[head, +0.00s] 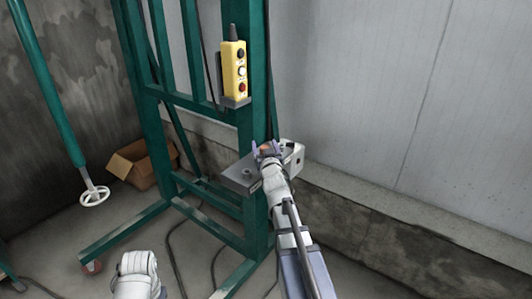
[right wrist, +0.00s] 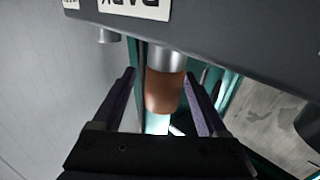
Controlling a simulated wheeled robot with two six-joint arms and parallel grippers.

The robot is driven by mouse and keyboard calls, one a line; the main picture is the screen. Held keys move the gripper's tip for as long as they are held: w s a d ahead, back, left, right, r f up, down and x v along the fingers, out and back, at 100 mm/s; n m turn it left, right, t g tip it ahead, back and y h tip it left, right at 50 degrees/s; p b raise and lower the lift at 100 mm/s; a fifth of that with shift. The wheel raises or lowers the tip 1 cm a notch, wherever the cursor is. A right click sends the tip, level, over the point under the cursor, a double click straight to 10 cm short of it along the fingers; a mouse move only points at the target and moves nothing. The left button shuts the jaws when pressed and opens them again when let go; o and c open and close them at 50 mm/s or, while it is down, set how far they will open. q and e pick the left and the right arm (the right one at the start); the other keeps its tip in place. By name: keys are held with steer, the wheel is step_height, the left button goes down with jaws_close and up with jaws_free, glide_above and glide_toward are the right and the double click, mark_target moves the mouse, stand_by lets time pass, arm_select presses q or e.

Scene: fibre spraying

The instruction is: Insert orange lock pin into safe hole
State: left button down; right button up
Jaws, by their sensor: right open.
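The orange lock pin (right wrist: 165,90) shows in the right wrist view as an orange-brown cylinder with a silver collar, against the grey bracket (right wrist: 225,35). My right gripper (right wrist: 160,78) is open, with one finger on each side of the pin; contact cannot be told. In the head view the right gripper (head: 267,149) is at the grey bracket (head: 237,180) on the green frame, with a bit of orange between its fingers. A small round fitting (head: 247,171) sits on the bracket's left part. I cannot tell which hole is the safe one. My left gripper is out of view.
A label reading "PARK" (right wrist: 135,8) appears upside down in the wrist view, near a short metal stub (right wrist: 108,36). A yellow push-button box (head: 234,72) hangs on the green frame (head: 258,120) above the bracket. A cardboard box (head: 143,163) and cables lie on the floor.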

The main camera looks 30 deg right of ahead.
steer(key=shift+w+d, duration=0.1)
steer(key=shift+w, duration=0.35)
steer(key=shift+s, duration=0.1)
steer(key=shift+c, duration=0.6)
jaws_close()
